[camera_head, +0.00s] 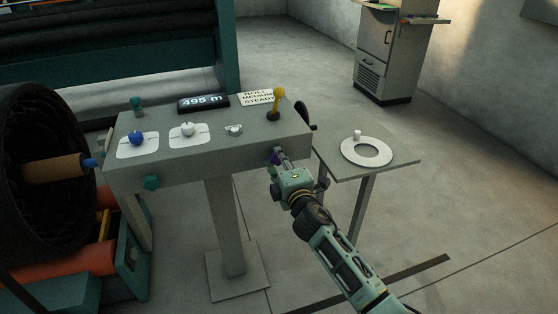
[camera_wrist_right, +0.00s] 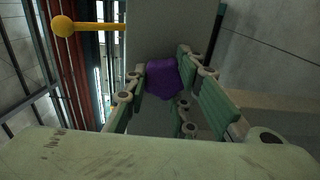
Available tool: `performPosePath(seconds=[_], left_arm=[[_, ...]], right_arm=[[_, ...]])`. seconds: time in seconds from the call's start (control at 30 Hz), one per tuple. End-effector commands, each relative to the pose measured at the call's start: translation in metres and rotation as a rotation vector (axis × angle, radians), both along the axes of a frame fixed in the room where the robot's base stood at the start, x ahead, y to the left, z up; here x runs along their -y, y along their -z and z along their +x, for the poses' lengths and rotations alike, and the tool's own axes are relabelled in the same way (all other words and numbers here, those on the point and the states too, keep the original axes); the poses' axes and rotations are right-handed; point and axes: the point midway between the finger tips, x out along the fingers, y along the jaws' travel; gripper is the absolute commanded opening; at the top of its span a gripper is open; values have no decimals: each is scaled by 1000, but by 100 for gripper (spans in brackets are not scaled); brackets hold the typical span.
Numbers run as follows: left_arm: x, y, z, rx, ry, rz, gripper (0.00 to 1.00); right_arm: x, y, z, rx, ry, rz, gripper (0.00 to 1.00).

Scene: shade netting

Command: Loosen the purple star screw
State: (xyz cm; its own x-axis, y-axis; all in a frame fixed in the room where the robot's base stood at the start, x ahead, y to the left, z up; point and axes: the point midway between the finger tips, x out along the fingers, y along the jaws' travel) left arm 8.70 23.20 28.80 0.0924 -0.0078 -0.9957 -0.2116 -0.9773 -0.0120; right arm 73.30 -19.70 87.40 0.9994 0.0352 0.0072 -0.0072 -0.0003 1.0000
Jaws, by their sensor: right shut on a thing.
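The purple star screw (camera_head: 275,157) sits on the front face of the grey control console (camera_head: 210,161), near its right end. In the head view my right gripper (camera_head: 281,160) reaches up to it and partly hides it. In the right wrist view the purple screw (camera_wrist_right: 163,78) lies between the green fingers of my right gripper (camera_wrist_right: 161,82), which are shut on it. The screw is against the console's face. My left gripper is not in view.
A yellow-knobbed lever (camera_head: 278,98) stands on the console's top right, with a black crank handle (camera_head: 306,115) beside it. A side table (camera_head: 400,158) holds a white ring (camera_head: 347,155). A dark roll (camera_head: 40,150) stands left.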

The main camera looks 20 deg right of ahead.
Motion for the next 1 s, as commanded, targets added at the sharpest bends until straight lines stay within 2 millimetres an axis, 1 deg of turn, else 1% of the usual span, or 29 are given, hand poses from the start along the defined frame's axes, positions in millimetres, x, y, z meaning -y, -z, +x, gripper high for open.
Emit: performPosePath(seconds=[0.03,0.07,0.27,0.6,1.0], left_arm=[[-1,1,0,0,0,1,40],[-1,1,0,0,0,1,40],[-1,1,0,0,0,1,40],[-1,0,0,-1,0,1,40],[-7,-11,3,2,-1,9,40]], right_arm=[[0,9,-2,-15,2,-1,0],[0,10,-2,-16,2,-1,24],[0,9,-2,-15,2,-1,42],[0,5,-3,-9,1,0,42],[1,4,-34,-8,1,0,42]])
